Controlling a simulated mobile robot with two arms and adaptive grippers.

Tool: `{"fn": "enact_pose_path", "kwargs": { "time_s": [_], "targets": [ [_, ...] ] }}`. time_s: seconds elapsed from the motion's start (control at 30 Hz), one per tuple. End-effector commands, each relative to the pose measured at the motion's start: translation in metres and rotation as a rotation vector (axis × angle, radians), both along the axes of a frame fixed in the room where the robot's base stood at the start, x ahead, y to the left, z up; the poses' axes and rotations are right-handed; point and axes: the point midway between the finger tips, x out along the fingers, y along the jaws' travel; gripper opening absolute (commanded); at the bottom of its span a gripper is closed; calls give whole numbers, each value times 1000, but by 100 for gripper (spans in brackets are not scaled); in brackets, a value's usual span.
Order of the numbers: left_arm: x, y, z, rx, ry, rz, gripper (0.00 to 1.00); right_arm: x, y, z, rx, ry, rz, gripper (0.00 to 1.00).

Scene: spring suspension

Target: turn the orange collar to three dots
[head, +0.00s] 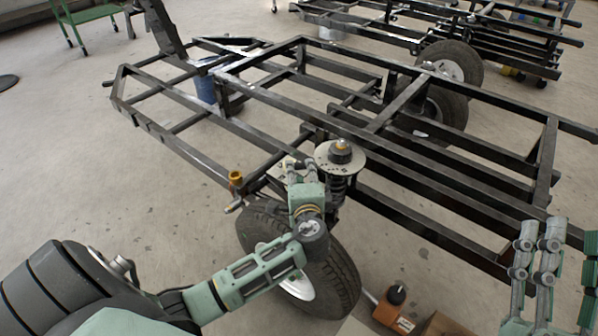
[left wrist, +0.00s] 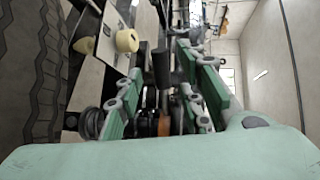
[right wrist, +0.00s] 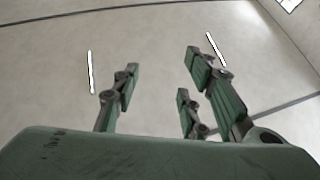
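In the left wrist view, a narrow orange band (left wrist: 164,124), which looks like the collar, sits on a dark upright part low between the fingers of my left gripper (left wrist: 160,85). The fingers stand apart on either side of it, and I cannot make out any dots. In the head view my left gripper (head: 297,168) is at the left side of the spring unit, beside its round metal plate (head: 326,158); the collar cannot be made out there. My right gripper (head: 540,245) is open and empty at the right edge, and also shows in the right wrist view (right wrist: 160,75).
A black trailer frame (head: 290,100) fills the middle. A tyre (head: 338,262) stands below my left gripper. A brass-coloured cup fitting (head: 236,177) is left of that gripper. Floor is free at left.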

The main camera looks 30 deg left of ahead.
Motion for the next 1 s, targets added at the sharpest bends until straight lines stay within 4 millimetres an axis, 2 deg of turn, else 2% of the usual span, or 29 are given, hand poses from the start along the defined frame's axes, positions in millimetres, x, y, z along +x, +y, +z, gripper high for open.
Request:
{"fn": "enact_pose_path", "kwargs": {
  "time_s": [0.13, 0.3, 0.63, 1.0],
  "targets": [
    [12, 10, -4, 2, -1, 1, 35, -14, -1, 16, 32, -108, 6, 40],
    [18, 16, -5, -1, -1, 0, 35, -24, -3, 27, 51, -177, 9, 40],
    [20, 17, -5, 0, 0, 0, 35, -27, -3, 31, 57, -195, 11, 40],
    [20, 17, -5, -1, 1, 0, 3, -26, -3, 30, 57, -195, 11, 40]
  ]
}}
